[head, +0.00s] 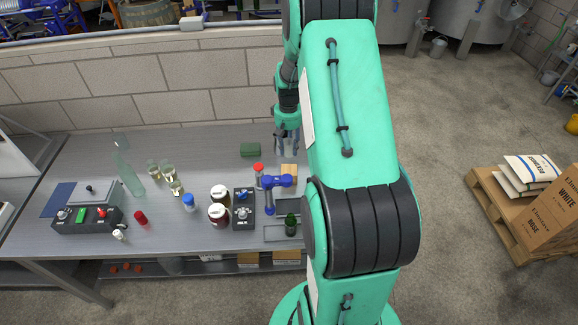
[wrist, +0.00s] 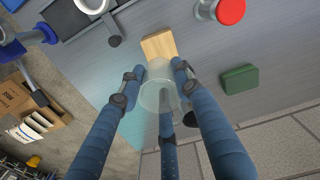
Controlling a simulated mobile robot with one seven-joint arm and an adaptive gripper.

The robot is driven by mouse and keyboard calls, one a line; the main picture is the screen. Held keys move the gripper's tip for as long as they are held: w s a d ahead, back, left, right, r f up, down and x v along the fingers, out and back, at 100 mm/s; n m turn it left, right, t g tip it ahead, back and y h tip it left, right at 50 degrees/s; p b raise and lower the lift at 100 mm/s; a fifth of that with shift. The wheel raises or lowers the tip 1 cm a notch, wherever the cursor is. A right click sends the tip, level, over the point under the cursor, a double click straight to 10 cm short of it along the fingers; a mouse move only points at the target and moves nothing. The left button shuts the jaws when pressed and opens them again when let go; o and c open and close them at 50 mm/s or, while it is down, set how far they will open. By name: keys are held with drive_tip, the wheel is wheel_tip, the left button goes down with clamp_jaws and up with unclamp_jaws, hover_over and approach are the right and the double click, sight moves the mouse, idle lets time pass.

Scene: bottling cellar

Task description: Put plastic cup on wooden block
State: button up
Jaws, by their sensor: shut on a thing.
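My gripper (wrist: 160,84) is shut on a clear plastic cup (wrist: 157,98), with its blue fingers around the cup's sides. The wooden block (wrist: 158,45) is pale and square and lies on the bench just beyond the cup in the wrist view. In the head view the block (head: 289,169) is near the bench's right part, and my gripper (head: 287,138) is above and behind it. The cup is hard to make out there between the fingers. The cup appears raised off the bench, and its exact height is unclear.
A red-capped container (head: 258,170) and a blue clamp-like tool (head: 273,187) stand close to the block. A green box (head: 250,149) lies behind to the left. Jars (head: 219,212), glasses (head: 168,171) and a bottle (head: 128,175) stand further left.

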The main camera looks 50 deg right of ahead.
sight(289, 141)
drive_tip(key=shift+f, duration=2.6)
drive_tip(key=shift+f+b, duration=0.45)
drive_tip(key=shift+f, duration=1.4)
drive_tip(key=shift+f, duration=0.1)
drive_tip(key=o, duration=1.1)
drive_tip(key=shift+o, duration=0.2)
wheel_tip(289, 141, up, 12)
drive_tip(key=shift+r+p, duration=0.1)
drive_tip(key=shift+p, duration=0.55)
